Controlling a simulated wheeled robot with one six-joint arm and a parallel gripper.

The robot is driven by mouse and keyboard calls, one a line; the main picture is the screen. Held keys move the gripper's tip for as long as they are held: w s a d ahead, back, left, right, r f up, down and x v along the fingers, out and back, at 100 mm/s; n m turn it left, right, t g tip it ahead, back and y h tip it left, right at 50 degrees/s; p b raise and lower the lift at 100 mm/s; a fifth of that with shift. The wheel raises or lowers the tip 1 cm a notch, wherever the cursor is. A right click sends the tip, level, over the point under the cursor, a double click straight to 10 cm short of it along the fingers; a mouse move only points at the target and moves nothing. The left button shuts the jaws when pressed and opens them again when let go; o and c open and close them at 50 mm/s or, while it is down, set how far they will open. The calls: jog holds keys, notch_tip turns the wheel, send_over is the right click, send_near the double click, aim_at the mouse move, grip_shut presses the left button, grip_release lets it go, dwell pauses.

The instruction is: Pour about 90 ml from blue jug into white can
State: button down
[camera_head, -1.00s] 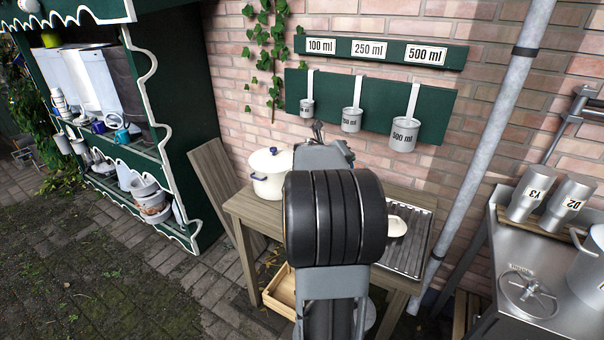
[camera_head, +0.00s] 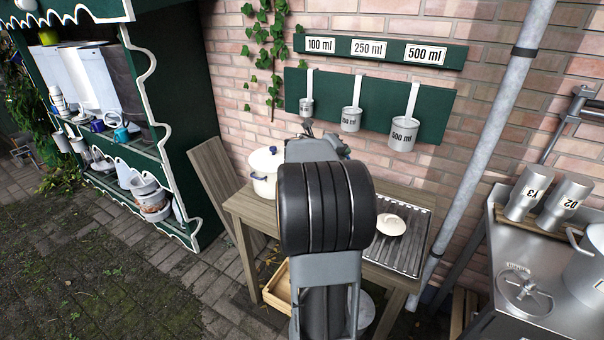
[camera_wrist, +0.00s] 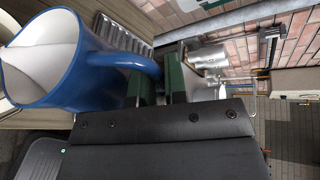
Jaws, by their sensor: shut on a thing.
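The blue jug (camera_wrist: 95,65) fills the left of the wrist view. It has a white inside, and its open mouth faces left in that view. My gripper (camera_wrist: 160,84) is shut on the jug's handle. In the head view my arm hides the gripper and the jug. A white pot with a lid and blue handles (camera_head: 262,186), probably the white can, stands on the wooden table, partly behind my arm. I cannot tell the jug's true tilt, its liquid level, or whether anything flows.
A pale dish (camera_head: 390,224) sits on the metal rack (camera_head: 408,255) at the table's right. Measuring cups (camera_head: 351,119) hang on the wall. A steel counter (camera_head: 535,280) with cans stands at right, behind a grey pipe (camera_head: 490,140). A green shelf stall (camera_head: 185,100) is at left.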

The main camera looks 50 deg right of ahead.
aim_at(349, 158)
jog(key=shift+w+a+r+n+p, duration=0.15)
jog(key=shift+w+r+n+p, duration=0.2)
jog(key=shift+w+r, duration=0.2)
dwell(1.2)
jog(key=shift+w+a+r+n+g+h+p, duration=0.15)
jog(key=shift+w+r+n+g+p, duration=0.1)
jog(key=shift+w+p, duration=0.3)
jog(key=shift+w+a+r+n+g+h+p, duration=0.1)
jog(key=shift+w+n+g+h+p, duration=0.1)
jog(key=shift+w+p, duration=0.3)
jog(key=s+f+b, duration=0.1)
jog(key=b, duration=0.1)
jog(key=s+f+m+b, duration=0.1)
jog(key=b, duration=0.1)
jog(key=shift+d+f+t, duration=0.15)
jog(key=shift+d+t, duration=0.05)
jog(key=shift+t, duration=0.15)
jog(key=s, duration=0.1)
jog(key=s+f+m, duration=0.1)
jog(key=s+d+m+t+y+b, duration=0.1)
jog(key=shift+s+f, duration=0.4)
jog(key=shift+w+d, duration=0.1)
jog(key=shift+w+m+t, duration=0.25)
jog(key=shift+m+t, duration=0.05)
jog(key=shift+s+a+y, duration=0.1)
jog(key=shift+a+y, duration=0.1)
jog(key=shift+y, duration=0.05)
jog(key=shift+s+d+m+t, duration=0.1)
jog(key=shift+s+m+t, duration=0.2)
jog(key=shift+f, duration=0.1)
